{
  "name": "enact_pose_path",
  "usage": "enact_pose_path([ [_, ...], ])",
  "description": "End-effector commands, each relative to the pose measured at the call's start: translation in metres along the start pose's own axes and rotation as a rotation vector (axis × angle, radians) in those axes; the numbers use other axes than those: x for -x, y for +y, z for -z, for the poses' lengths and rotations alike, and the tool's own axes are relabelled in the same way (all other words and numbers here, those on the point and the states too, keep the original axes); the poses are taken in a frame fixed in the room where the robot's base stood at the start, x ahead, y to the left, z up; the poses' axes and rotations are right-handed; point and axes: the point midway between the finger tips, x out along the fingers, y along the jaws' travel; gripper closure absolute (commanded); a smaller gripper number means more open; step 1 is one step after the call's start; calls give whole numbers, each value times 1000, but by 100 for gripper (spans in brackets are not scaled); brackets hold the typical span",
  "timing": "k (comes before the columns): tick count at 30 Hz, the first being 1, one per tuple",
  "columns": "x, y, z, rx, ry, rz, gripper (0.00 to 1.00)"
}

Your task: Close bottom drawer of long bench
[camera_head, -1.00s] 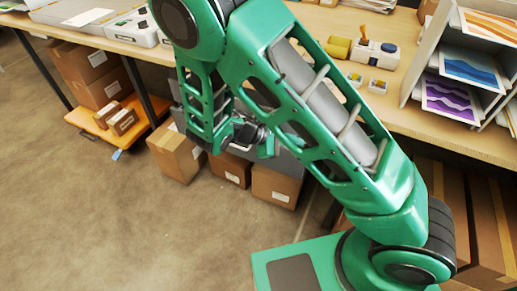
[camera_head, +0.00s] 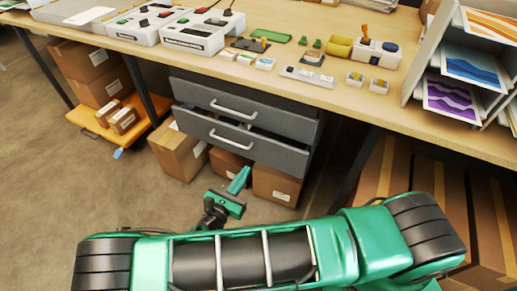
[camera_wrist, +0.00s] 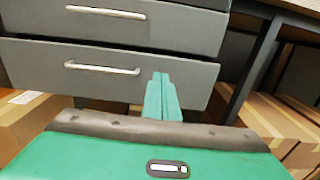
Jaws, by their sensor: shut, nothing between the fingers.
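The long bench (camera_head: 420,110) has a grey drawer unit hanging under its top. Its bottom drawer (camera_head: 283,156) has a silver bar handle (camera_head: 232,138) and stands out a little past the top drawer (camera_head: 280,121), with a dark gap above its front. In the wrist view the bottom drawer front (camera_wrist: 40,60) and its handle (camera_wrist: 102,68) are straight ahead. My gripper (camera_head: 240,178) is below and in front of the drawer in the head view. In the wrist view its green fingers (camera_wrist: 161,84) are together and empty, overlapping the drawer front right of the handle. Whether they touch it, I cannot tell.
Cardboard boxes (camera_head: 277,184) stand on the floor beneath the drawers. An orange cart (camera_head: 134,135) with boxes is at the left. Large cartons (camera_head: 390,180) sit under the bench at the right. Open floor lies at the front left.

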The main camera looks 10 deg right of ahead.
Motion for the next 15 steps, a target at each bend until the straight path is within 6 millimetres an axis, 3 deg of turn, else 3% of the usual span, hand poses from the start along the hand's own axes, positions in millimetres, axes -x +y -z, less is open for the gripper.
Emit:
enact_pose_path([
  [5,-8,1,1,10,-8,-11,100],
  [15,-66,1,1,10,-8,-8,100],
])
